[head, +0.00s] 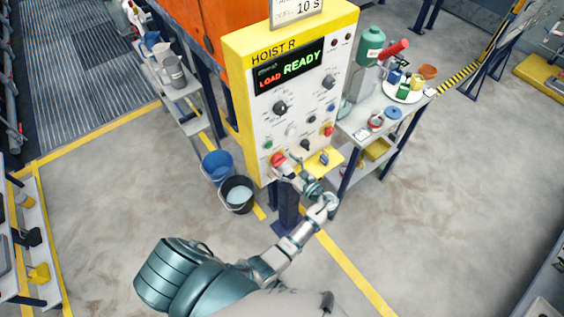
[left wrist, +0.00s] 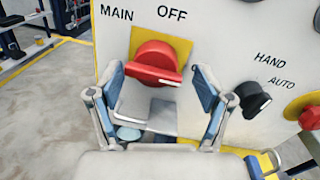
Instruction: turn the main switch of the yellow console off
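The yellow console (head: 240,70) has a white front panel with a READY display. Its main switch (head: 277,159) is a red rotary knob low on the panel's left side. In the left wrist view the main switch (left wrist: 152,65) sits on a yellow plate, under the printed words MAIN and OFF. Its raised grip lies nearly level, tilted slightly down to the right. My left gripper (head: 288,170) is at the panel. In the left wrist view the gripper (left wrist: 160,90) is open, its fingers apart on either side of the knob, with gaps visible. My right gripper is not in view.
A black HAND/AUTO selector (left wrist: 254,99) is right of the gripper. A blue bucket (head: 217,167) and a black bucket (head: 236,195) stand at left of the console. A cluttered side table (head: 350,128) stands close on the right. Open floor lies in front.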

